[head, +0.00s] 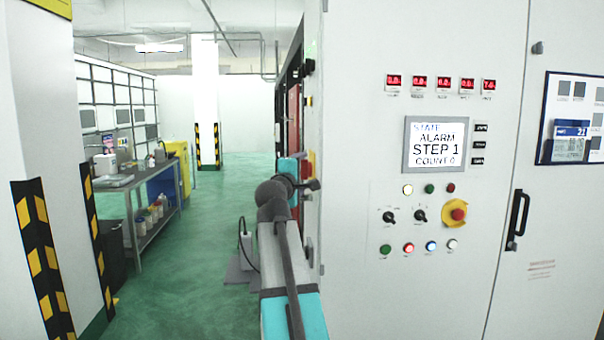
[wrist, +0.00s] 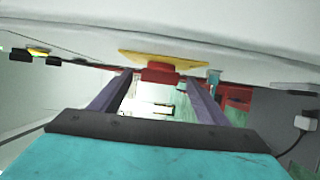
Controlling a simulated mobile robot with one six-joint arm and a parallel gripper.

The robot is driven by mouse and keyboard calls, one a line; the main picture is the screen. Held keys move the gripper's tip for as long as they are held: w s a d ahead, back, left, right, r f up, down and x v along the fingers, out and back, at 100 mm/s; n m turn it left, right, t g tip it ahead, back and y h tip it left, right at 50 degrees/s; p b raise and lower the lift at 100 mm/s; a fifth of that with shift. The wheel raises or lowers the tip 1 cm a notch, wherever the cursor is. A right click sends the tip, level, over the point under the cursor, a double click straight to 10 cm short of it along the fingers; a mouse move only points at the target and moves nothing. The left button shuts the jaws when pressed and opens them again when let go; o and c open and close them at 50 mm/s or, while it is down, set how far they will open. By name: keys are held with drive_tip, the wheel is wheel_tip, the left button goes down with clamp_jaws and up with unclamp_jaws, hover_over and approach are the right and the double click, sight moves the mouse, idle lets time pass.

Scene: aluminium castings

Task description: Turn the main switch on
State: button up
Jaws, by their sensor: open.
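In the wrist view a red switch handle (wrist: 160,74) on a yellow plate (wrist: 190,61) stands out from a pale cabinet wall; I take it for the main switch. My gripper (wrist: 159,79) is open, with its two fingers on either side of the red handle near the tips. I cannot tell if they touch it. The cabinet (head: 345,60) has a screen (head: 435,144) reading ALARM, STEP 1, COUNT 0.
The cabinet front has a red emergency button (head: 458,214) on yellow, two black rotary knobs, several lamps and a black door handle (head: 518,215). Left of my arm the green floor (head: 200,240) is open, with a workbench (head: 150,180) and striped pillars beyond.

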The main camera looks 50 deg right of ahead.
drive_tip(key=b+v, duration=0.1)
drive_tip(key=v, duration=1.1)
drive_tip(key=shift+a, duration=0.15)
idle(0.3)
